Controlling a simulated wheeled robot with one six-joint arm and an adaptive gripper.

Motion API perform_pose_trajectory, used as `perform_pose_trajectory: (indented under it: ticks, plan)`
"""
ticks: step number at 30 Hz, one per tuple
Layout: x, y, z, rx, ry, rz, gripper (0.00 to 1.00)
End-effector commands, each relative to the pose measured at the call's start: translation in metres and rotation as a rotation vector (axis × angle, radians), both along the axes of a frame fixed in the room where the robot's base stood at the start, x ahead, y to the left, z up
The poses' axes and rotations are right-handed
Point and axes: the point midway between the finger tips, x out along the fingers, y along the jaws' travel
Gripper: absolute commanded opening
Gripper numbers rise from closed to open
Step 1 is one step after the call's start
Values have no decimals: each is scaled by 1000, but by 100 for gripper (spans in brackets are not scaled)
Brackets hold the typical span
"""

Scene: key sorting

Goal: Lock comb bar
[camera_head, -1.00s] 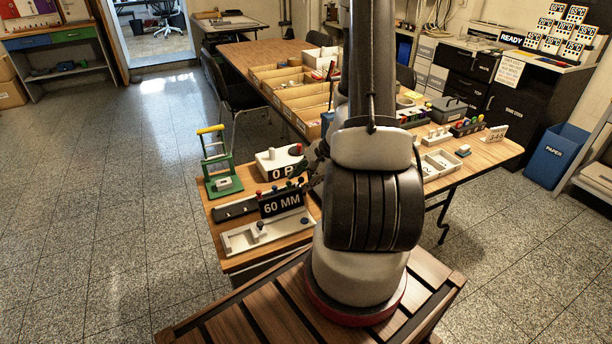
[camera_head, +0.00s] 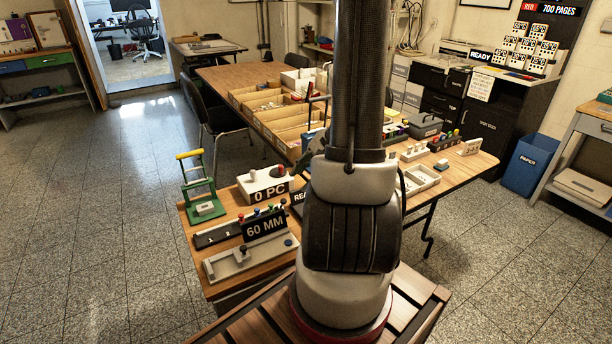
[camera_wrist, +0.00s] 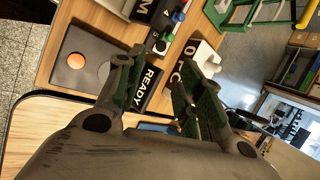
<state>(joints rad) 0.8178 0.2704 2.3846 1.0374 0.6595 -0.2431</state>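I cannot tell for sure which part is the comb bar. A dark bar with small white marks (camera_head: 216,236) lies on the small wooden table, beside a row of coloured knobs (camera_head: 262,213) behind the "60 MM" sign (camera_head: 264,225). In front is a pale tray with an upright peg (camera_head: 222,264) and a blue disc at its right end. My gripper (camera_wrist: 158,62) is open in the wrist view, with nothing visible between its fingers. The "READY" sign (camera_wrist: 149,88) shows beyond the finger gap. My arm hides the gripper in the head view.
A white box with the "0 PC" sign (camera_head: 270,194) and a green frame with a yellow bar (camera_head: 197,183) stand on the small table. A grey plate with an orange disc (camera_wrist: 84,78) shows in the wrist view. The long table holds divided wooden bins (camera_head: 285,122).

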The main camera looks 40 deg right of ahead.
Motion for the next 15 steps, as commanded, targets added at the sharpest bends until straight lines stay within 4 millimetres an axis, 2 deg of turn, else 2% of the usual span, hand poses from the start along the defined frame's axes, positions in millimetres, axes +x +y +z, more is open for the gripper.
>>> perform_pose_trajectory:
  ticks: [2, 5, 10, 12, 15]
  plan:
    - [1, 2, -1, 1, 1, 4, 29]
    - [7, 12, -15, 26, 27, 46, 29]
    - [41, 7, -43, 50, 68, 300, 29]
    - [49, -1, -46, 59, 85, 408, 29]
    - [49, -8, -40, 66, 97, 478, 29]
